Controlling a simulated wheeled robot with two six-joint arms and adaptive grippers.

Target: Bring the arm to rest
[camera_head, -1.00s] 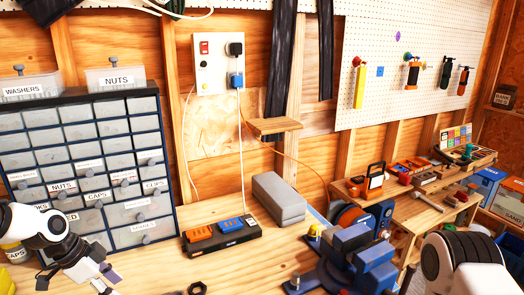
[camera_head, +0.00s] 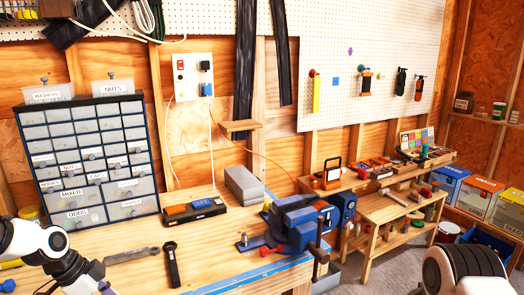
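My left arm (camera_head: 38,242), white with dark joints, comes in at the lower left over the workbench. My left gripper (camera_head: 78,287) is at the bottom edge and mostly cut off; dark parts of it show, and its fingertips are not clear. It appears to hold nothing that I can see. My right arm (camera_head: 462,268) shows only as a white and black rounded link at the lower right, in front of the floor and shelf area. My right gripper is outside the picture.
A drawer cabinet (camera_head: 88,160) stands at the back left of the workbench (camera_head: 215,258). A wrench (camera_head: 131,255) and a black-handled tool (camera_head: 172,265) lie in front of it. A blue vise (camera_head: 297,222) sits at the bench's right end. The bench middle is mostly clear.

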